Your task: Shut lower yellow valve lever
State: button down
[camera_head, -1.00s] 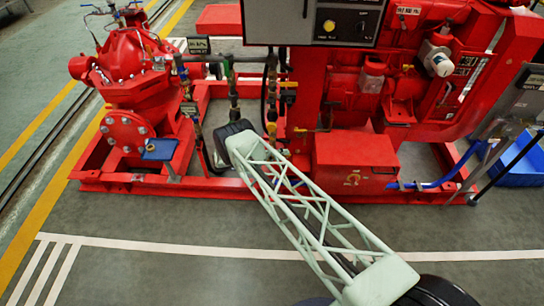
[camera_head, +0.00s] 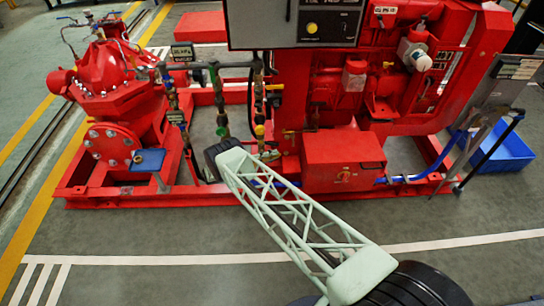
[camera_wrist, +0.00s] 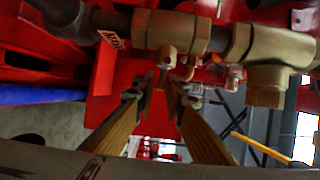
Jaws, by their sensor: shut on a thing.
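The lower yellow valve lever (camera_head: 260,130) shows as a small yellow spot on the thin vertical pipe left of the red engine frame in the head view. The upper yellow handle (camera_head: 276,87) is above it. In the wrist view my gripper (camera_wrist: 164,84) reaches in from below, its two long yellow-brown fingers converging under a brass valve body (camera_wrist: 172,30). The fingertips are closed around a small part below that body, which I take to be the lever; the fingers hide most of it.
A second brass fitting (camera_wrist: 266,84) stands close to the right of the fingers. A dark pipe crosses the top of the wrist view. Open floor lies in front of the red base frame.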

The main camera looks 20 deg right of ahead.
jog(key=c, duration=2.6)
grip_release()
jog(key=shift+d, duration=0.1)
jog(key=shift+c, duration=0.2)
jog(key=s+a, duration=0.1)
jog(key=a, duration=1.1)
jog(key=shift+r, duration=0.2)
jog(key=shift+s, duration=0.1)
